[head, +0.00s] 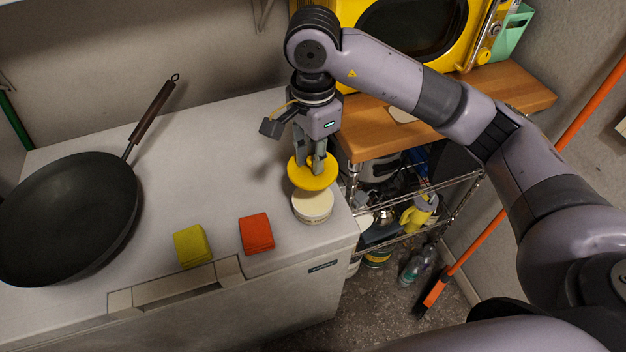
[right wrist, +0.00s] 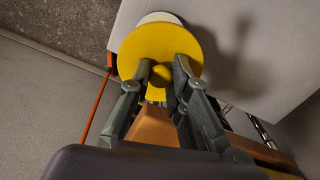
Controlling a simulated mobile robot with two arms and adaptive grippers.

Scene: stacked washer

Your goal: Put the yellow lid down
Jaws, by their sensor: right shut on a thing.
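The yellow lid (head: 312,179) is a round disc with a knob. My right gripper (head: 318,163) is shut on its knob, which also shows between the fingers in the right wrist view (right wrist: 160,76). In the head view the lid appears just above a white round container (head: 313,206) near the right front corner of the white chest top. I cannot tell whether lid and container touch. In the right wrist view the container's pale edge (right wrist: 160,17) shows past the lid. My left gripper is not in view.
A black pan (head: 68,215) lies on the chest (head: 215,150) at the left. Yellow sponges (head: 191,246) and red sponges (head: 256,234) lie near its front edge. A wire shelf with a wooden top (head: 450,112) and yellow microwave (head: 352,14) stands at the right. The chest's middle is clear.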

